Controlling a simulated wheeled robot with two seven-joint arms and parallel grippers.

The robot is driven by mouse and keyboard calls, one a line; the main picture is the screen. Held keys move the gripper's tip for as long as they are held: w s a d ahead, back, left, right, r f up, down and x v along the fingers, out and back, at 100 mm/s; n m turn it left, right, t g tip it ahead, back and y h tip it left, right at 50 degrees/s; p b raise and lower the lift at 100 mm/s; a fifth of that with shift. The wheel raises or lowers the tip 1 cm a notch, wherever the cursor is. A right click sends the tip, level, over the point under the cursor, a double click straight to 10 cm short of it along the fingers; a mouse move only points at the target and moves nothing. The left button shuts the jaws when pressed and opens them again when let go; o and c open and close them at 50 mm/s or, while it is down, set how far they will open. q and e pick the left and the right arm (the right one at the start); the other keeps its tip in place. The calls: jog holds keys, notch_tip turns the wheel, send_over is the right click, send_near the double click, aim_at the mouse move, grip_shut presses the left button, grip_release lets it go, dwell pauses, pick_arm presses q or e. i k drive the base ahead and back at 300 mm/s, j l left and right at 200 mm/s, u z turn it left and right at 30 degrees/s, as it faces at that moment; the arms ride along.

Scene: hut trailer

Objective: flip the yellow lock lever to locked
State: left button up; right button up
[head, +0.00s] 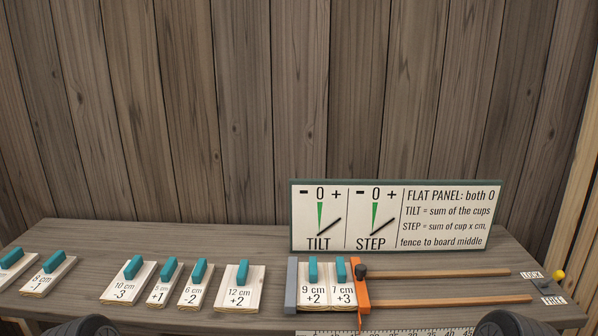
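The yellow lock lever shows at the far right end of the bench as a yellow knob (558,276) beside a small dark mount (545,284). One small white label (531,274) lies to the left of the knob and another (554,300) lies in front of it; their words are too small to read surely. The knob sits at the back right of the mount. Dark rounded parts of my arms show at the bottom edge, left and right. Neither gripper's fingers are in view, and nothing of mine touches the lever.
Two wooden rails (450,274) run left from the lever to an orange fence (361,291) with a black knob. Boards marked 9 cm (313,296) and 7 cm (343,295) sit against a grey stop (291,284). Several teal-handled boards stand left. A sign (397,216) stands behind.

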aim_at(558, 275)
jog(key=z, duration=1.55)
jog(key=i+l+z, duration=0.1)
jog(key=i+l, duration=0.6)
jog(key=i, duration=0.3)
jog(key=l+z, duration=0.05)
